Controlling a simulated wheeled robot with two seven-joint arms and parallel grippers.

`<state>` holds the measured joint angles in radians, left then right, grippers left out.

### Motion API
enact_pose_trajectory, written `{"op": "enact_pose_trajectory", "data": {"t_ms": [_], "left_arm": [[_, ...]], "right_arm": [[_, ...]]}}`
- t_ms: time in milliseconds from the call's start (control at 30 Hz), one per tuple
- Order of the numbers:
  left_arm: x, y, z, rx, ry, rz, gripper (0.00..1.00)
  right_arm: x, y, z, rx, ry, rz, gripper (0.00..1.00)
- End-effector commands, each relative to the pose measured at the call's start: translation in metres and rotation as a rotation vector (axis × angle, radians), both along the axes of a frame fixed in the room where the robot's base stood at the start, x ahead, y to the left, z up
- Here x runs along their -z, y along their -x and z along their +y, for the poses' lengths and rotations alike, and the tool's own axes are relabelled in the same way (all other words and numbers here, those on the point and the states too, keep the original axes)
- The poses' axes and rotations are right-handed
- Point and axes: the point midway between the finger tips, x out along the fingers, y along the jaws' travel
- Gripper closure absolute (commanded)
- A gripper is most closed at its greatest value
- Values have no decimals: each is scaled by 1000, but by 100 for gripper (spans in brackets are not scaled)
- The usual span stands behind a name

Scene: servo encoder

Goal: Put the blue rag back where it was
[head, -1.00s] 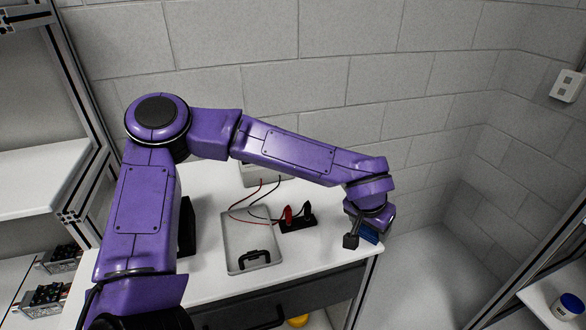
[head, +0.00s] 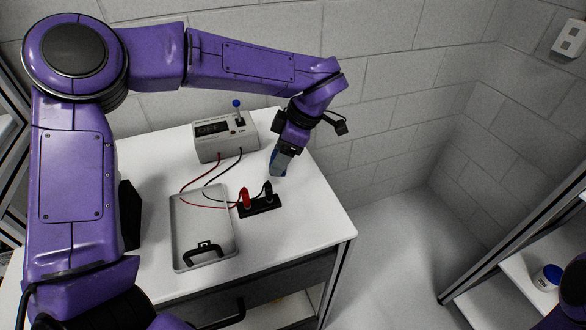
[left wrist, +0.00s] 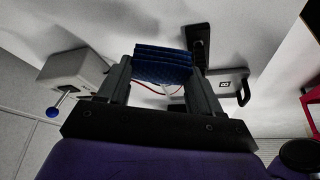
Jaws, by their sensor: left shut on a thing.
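My left gripper (head: 282,162) points down over the back right part of the white table (head: 305,225). It is shut on the blue rag (left wrist: 162,64), which shows folded between the two fingers in the left wrist view. In the head view only a thin blue strip of the rag (head: 273,157) shows beside the fingers. I cannot tell whether the rag touches the table. My right gripper is not in view.
A grey meter box (head: 225,137) with a blue-knobbed lever stands behind left of the gripper. Red and black leads run to a black socket block (head: 260,206). A grey tray-like lid (head: 177,235) lies left of it. The table's right strip is clear.

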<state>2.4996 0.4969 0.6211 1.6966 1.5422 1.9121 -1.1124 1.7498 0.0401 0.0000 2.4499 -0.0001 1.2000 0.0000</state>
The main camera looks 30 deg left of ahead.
Motion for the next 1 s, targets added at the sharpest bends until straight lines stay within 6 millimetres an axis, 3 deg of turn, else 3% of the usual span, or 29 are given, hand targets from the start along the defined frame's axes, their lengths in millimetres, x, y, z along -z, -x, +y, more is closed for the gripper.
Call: {"op": "enact_pose_trajectory", "data": {"t_ms": [100, 300, 600, 833, 1000], "left_arm": [[-6, 9, 5, -393, -1, 0, 60], [-21, 26, 11, -1009, -1, 11, 60], [-50, 49, 11, -1792, -1, 22, 60], [-60, 51, 11, -2020, -10, 20, 60], [-49, 17, 12, -2031, -18, 20, 60]], "right_arm": [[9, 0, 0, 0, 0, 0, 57], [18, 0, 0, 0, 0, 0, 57], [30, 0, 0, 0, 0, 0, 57], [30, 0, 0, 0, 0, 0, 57], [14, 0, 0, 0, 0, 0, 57]]}}
